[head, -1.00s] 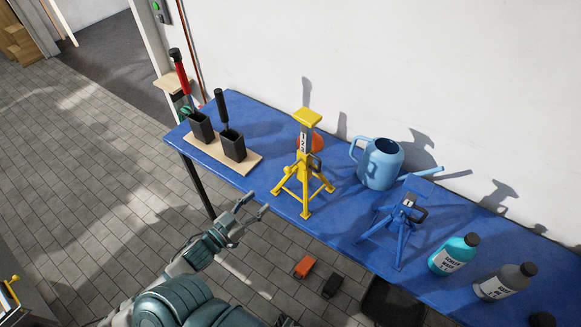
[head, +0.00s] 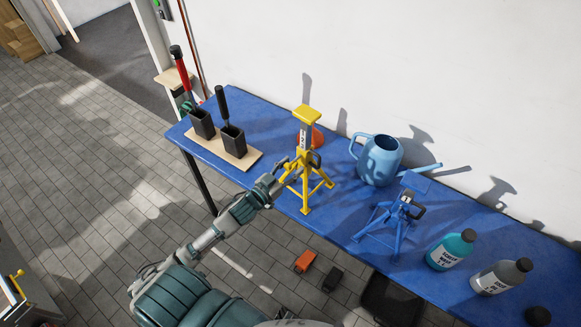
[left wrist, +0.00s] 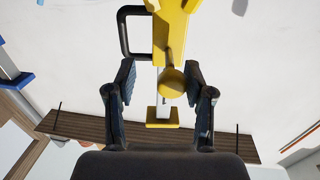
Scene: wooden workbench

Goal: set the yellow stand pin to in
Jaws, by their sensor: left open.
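The yellow jack stand (head: 305,165) stands upright on the blue bench, with its grey post raised. Its yellow saddle (left wrist: 162,118) appears low in the left wrist view, which looks upside down. A round yellow knob on a stem (left wrist: 172,82), which looks like the pin, points toward the camera. My left gripper (left wrist: 160,82) is open, one finger each side of the knob, with gaps showing. In the head view it (head: 283,172) is at the stand's left side, where the knob is hidden. I cannot tell how deep the pin sits. My right gripper is not in view.
A blue jack stand (head: 398,212), a blue watering can (head: 379,163) and bottles (head: 450,250) stand to the right. An orange thing (head: 318,137) is partly hidden behind the yellow stand. A wooden board (head: 240,163) with dark holders is at left.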

